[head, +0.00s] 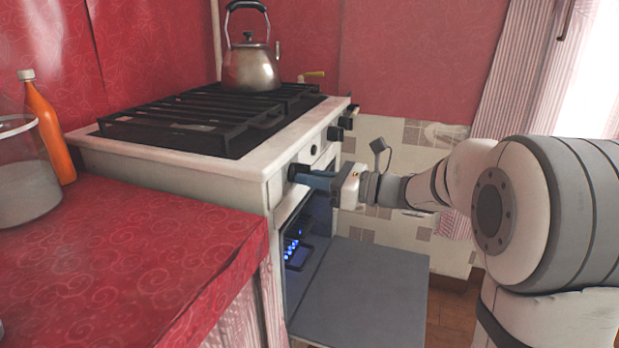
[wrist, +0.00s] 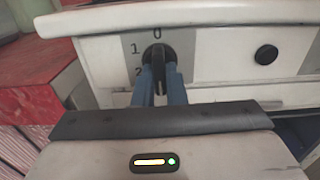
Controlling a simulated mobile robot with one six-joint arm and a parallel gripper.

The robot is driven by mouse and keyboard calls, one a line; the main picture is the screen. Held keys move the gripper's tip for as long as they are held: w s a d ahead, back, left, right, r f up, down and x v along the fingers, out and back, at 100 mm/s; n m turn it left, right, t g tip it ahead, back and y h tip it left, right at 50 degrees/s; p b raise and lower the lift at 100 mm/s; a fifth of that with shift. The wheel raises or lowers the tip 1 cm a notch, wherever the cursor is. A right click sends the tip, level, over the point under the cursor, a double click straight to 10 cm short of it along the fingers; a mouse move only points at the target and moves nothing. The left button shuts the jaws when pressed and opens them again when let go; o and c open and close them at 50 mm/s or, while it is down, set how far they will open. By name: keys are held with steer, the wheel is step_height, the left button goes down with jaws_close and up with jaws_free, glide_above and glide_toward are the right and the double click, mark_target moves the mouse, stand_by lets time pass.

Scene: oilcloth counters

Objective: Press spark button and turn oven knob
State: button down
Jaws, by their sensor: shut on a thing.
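My gripper (head: 312,178) is shut on the black oven knob (head: 292,172) at the near end of the stove's front panel. In the wrist view the blue fingers (wrist: 159,75) stand on either side of the knob's upright grip bar (wrist: 157,62). Marks 0, 1 and 2 show around the knob; the bar points roughly toward the 0. A round black button (wrist: 266,54), which looks like the spark button, sits to the right of the knob, apart from the fingers. Blue flames or lights (head: 291,247) show inside the oven.
The grey oven door (head: 365,292) is folded down open below my arm. More black knobs (head: 336,133) sit farther along the panel. A kettle (head: 251,68) stands on the black grates (head: 190,118). A red counter (head: 150,240) with an orange bottle (head: 51,130) and glass jar is at left.

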steer(key=c, duration=1.5)
jaws_free()
steer(key=shift+d, duration=0.15)
steer(key=p+v, duration=0.2)
steer(key=v, duration=0.5)
steer(key=shift+s+d, duration=0.1)
steer(key=shift+d, duration=0.2)
